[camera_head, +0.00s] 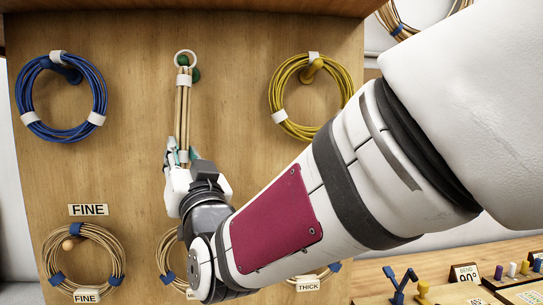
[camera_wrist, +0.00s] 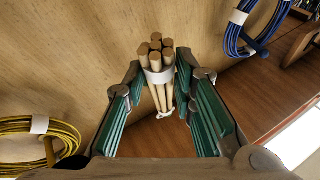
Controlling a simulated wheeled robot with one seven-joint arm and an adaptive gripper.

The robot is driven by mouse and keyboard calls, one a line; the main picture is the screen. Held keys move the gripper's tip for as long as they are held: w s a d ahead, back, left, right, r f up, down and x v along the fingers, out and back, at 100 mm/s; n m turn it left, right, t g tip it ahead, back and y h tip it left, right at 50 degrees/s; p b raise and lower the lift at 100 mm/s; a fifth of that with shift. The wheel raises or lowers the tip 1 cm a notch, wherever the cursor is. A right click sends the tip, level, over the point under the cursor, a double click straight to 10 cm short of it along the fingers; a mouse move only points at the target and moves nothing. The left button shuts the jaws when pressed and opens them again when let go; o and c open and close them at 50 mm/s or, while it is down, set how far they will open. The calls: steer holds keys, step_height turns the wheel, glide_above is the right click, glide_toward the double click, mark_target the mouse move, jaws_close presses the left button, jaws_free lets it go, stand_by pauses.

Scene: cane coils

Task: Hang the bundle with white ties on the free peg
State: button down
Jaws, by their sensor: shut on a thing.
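The cane bundle (camera_head: 182,115) is a straight bunch of tan rods with white ties and a white loop on top, upright against the board. A green peg (camera_head: 195,74) shows beside its top; green also shows through the loop. I cannot tell whether the loop is around the peg. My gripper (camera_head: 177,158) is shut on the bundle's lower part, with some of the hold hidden. In the wrist view, the bundle (camera_wrist: 157,62) lies between the green-padded fingers, rod ends showing, with a white tie and loop.
A blue coil (camera_head: 23,102) hangs on a blue peg at left, a yellow coil (camera_head: 277,86) on a yellow peg at right. Tan coils hang below, including one labelled FINE (camera_head: 116,262); my arm partly covers others. A wooden ledge overhangs the board. A bench with small items stands at lower right.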

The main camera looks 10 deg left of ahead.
steer(key=shift+w+d+f, duration=0.1)
steer(key=shift+d+f, duration=0.05)
steer(key=c, duration=1.2)
jaws_free()
steer(key=shift+c, duration=0.2)
steer(key=v, duration=1.2)
steer(key=w+d+f+m+g+h, duration=0.1)
steer(key=d+f+g+h, duration=0.3)
steer(key=d, duration=0.6)
steer(key=w+d+f+m+g+h, duration=0.1)
steer(key=w+d+f+g+h, duration=0.1)
steer(key=d+f+h, duration=0.5)
steer(key=s+d+f+m+g+h, duration=0.1)
steer(key=s+d+f+g, duration=0.1)
steer(key=s+d, duration=0.5)
steer(key=s+d+f+m+g+h, duration=0.1)
steer(key=s+d+g, duration=0.3)
steer(key=s+d, duration=0.4)
steer(key=shift+s+d+f+g, duration=0.3)
steer(key=shift+d+f, duration=0.3)
steer(key=shift+d, duration=0.25)
